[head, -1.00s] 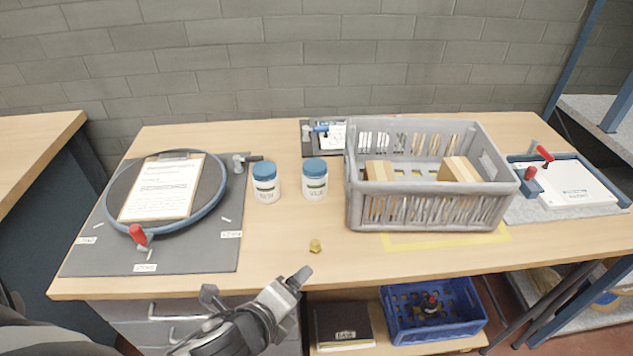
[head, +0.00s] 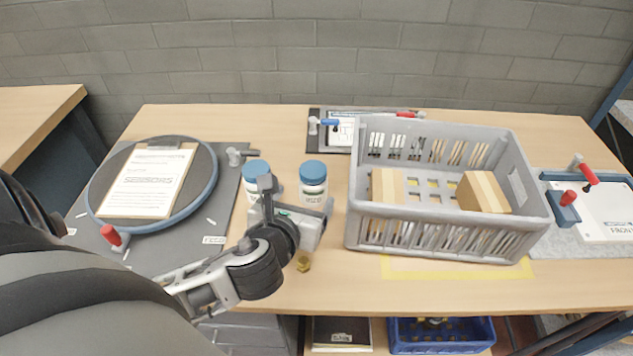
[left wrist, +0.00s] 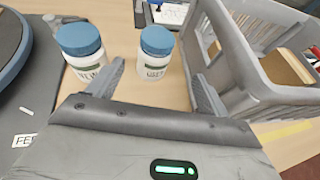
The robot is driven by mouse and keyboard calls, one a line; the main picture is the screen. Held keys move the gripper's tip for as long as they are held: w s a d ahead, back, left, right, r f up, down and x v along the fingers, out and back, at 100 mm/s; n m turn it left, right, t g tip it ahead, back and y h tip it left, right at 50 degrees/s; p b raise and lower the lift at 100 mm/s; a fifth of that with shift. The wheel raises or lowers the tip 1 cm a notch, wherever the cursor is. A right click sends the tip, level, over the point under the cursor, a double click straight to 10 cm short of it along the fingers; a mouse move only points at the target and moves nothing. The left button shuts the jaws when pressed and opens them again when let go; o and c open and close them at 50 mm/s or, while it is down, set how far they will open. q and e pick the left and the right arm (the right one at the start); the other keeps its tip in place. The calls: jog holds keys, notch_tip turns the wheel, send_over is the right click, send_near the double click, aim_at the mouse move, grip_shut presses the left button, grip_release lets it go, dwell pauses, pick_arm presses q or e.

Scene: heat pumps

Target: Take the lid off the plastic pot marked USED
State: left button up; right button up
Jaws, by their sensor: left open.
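The pot marked USED (left wrist: 154,56) is white with a blue lid (left wrist: 157,37). It stands upright on the table, and its lid (head: 313,170) is on. A similar pot (left wrist: 83,58), whose label seems to read NEW, stands to its left with its blue lid (head: 256,169) on. My left gripper (head: 297,203) is open and empty in front of the pots. In the left wrist view the USED pot appears beyond and between the two spread fingers, apart from both. In the head view the gripper hides the lower part of the pots. My right gripper is out of view.
A blue ring (head: 212,190) and a clipboard (head: 146,182) lie on a dark mat at left. A small brass part (head: 303,264) lies near the front. A tray with a clamp (head: 326,125) is behind.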

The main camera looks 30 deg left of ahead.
aim_at(310, 184)
pick_arm(q)
jog(key=x, duration=0.5)
jog(key=shift+w+a+f, duration=0.1)
jog(key=shift+w+f, duration=0.05)
jog(key=shift+w, duration=0.1)
jog(key=x, duration=0.5)
jog(key=shift+a+f, duration=0.3)
jog(key=shift+a, duration=0.15)
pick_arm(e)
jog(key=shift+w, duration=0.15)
pick_arm(q)
jog(key=c, duration=1.1)
jog(key=shift+c, duration=0.2)
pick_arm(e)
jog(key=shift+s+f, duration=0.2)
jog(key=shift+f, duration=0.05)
pick_arm(q)
jog(key=shift+r, duration=0.1)
